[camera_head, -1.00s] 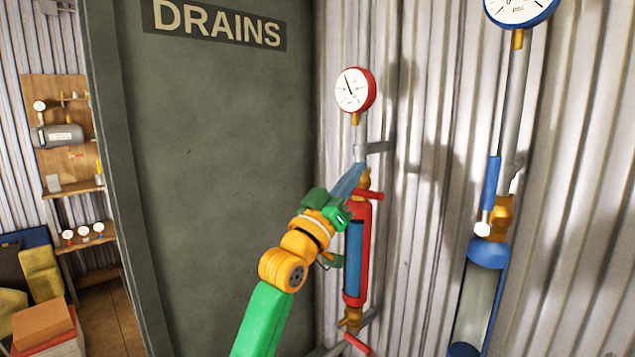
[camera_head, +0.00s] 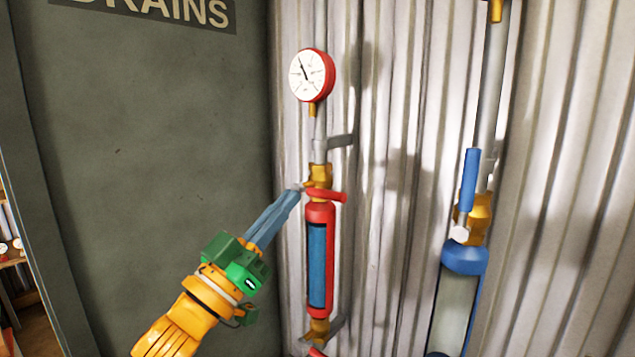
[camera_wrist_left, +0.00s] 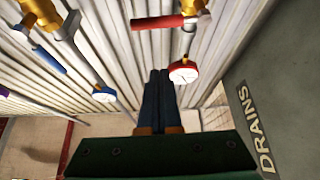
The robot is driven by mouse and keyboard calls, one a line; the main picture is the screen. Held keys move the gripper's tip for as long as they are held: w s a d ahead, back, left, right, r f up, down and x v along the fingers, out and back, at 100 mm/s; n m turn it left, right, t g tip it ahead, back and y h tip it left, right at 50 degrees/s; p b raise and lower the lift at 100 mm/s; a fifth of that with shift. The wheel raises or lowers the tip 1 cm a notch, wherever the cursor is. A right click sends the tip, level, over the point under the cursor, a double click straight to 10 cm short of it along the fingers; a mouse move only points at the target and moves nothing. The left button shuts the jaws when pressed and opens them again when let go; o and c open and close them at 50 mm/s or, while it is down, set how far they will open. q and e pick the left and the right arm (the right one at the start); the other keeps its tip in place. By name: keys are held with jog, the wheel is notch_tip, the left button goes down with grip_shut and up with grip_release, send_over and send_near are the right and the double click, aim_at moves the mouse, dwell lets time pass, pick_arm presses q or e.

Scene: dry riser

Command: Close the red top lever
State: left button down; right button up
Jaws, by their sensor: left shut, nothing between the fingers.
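The red top lever (camera_head: 328,195) sits on the brass top valve (camera_head: 320,177) of the red-framed riser. It lies roughly crosswise to the pipe, its end sticking out to the right in the head view. In the left wrist view the red lever (camera_wrist_left: 158,22) shows at the top, beside the brass valve (camera_wrist_left: 193,12). My left gripper (camera_head: 297,189) is shut and empty. Its blue fingertips appear just left of the valve; whether they touch it I cannot tell. The shut fingers (camera_wrist_left: 160,85) also show in the wrist view, below the lever. My right gripper is not in view.
A red-rimmed gauge (camera_head: 311,75) stands above the valve, with a pipe bracket (camera_head: 340,141) between. A blue riser with an upright blue lever (camera_head: 469,180) is to the right. Corrugated wall (camera_head: 395,240) lies behind; a dark DRAINS panel (camera_head: 150,130) is at left.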

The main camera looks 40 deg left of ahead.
aim_at(317, 194)
pick_arm(q)
jog(key=s+r+p+x, duration=0.1)
jog(key=p+x, duration=0.4)
jog(key=x, duration=0.3)
jog(key=f, duration=0.3)
jog(key=w+f+b, duration=0.1)
jog(key=shift+d+f, duration=0.3)
jog(key=shift+f, duration=0.1)
jog(key=shift+w, duration=0.15)
